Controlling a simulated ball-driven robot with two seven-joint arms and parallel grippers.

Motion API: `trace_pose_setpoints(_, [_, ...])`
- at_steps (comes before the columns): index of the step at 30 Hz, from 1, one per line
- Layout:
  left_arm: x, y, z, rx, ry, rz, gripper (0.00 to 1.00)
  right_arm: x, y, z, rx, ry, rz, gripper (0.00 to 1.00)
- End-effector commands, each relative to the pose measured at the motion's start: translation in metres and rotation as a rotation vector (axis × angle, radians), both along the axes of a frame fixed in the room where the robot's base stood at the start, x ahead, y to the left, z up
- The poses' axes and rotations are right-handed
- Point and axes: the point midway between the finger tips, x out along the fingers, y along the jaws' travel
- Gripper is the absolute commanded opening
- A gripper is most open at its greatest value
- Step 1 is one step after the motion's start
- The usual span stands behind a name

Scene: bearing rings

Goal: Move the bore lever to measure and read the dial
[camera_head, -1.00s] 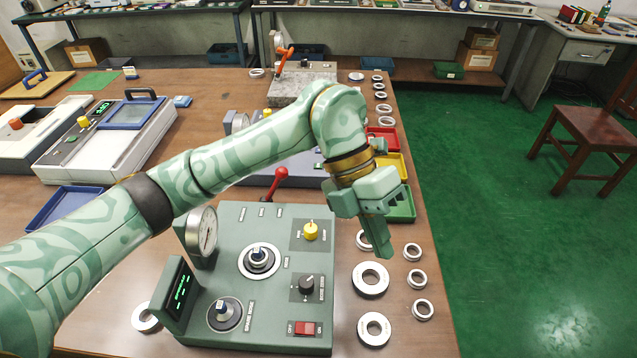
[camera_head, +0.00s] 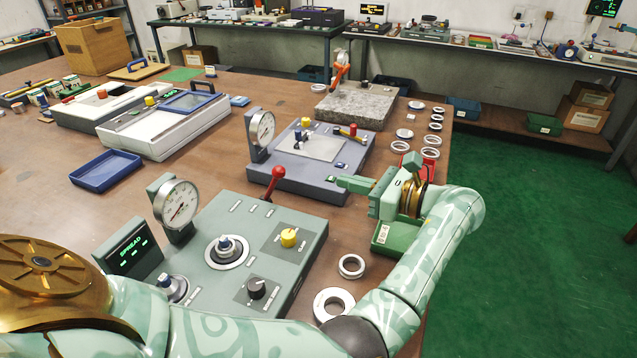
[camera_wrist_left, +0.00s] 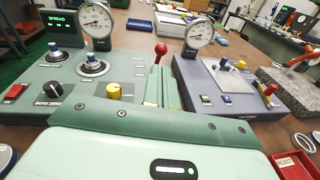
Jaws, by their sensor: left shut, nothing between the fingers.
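The green gauge station (camera_head: 215,282) holds a red-knobbed lever (camera_head: 275,178) standing at its back edge; this lever also shows in the left wrist view (camera_wrist_left: 161,49). Its round dial (camera_head: 178,206) stands at its left; the dial also shows in the wrist view (camera_wrist_left: 96,19), its needle too small to read exactly. A label "BORE ZERO" is by the black knob (camera_wrist_left: 57,89). My left gripper (camera_head: 345,182) is shut and empty, to the right of the lever and apart from it, fingers pointing left; its fingers also show in the wrist view (camera_wrist_left: 163,90). My right gripper is not in view.
A display (camera_head: 133,250) reads "SPREAD". A grey gauge station (camera_head: 300,175) with its own dial (camera_head: 262,131) stands behind the green one. Metal rings (camera_head: 351,266) lie along the right table edge. A blue tray (camera_head: 106,170) lies at left, with bare table around it.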

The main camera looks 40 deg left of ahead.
Motion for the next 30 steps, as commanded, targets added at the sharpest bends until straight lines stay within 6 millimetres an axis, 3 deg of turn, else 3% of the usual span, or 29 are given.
trace_pose_setpoints(5, [0.004, -0.004, -0.026, -0.121, -0.057, -0.012, 0.0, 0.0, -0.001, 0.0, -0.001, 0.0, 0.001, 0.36])
trace_pose_setpoints(19, [0.003, 0.001, -0.026, -0.114, -0.083, -0.004, 0.0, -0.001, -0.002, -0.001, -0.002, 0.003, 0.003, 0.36])
trace_pose_setpoints(23, [0.0, 0.017, -0.031, -0.114, -0.082, -0.003, 0.0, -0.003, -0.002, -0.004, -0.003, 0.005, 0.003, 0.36])
trace_pose_setpoints(30, [-0.008, 0.066, -0.044, -0.114, -0.081, -0.002, 0.0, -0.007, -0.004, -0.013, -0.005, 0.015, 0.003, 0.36])
